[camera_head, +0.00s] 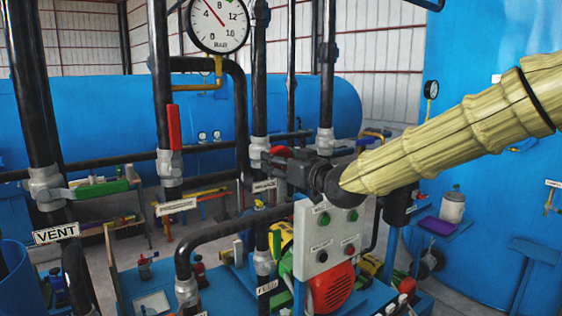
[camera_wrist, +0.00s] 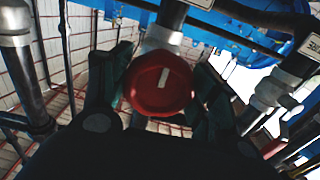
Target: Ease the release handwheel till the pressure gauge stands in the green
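The red handwheel (camera_wrist: 160,82), with a pale mark on its face, fills the middle of the wrist view, on a grey valve body. My gripper (camera_wrist: 160,95) has one dark finger on each side of it. The fingers are close to the rim; I cannot tell whether they press on it. In the head view my gripper (camera_head: 278,160) reaches left to a pipe, and a bit of red (camera_head: 282,151) shows beside it. The pressure gauge (camera_head: 219,24) is at the top, its upper rim cut off. Its red needle points up-left, between 4 and 8. A little green shows at the dial's top edge.
A red lever (camera_head: 174,127) and a green lever (camera_head: 100,189) sit on pipes to the left, near a VENT sign (camera_head: 56,233). A button panel (camera_head: 330,236) stands below my gripper. Dark vertical pipes crowd around; a large blue tank (camera_head: 90,108) lies behind.

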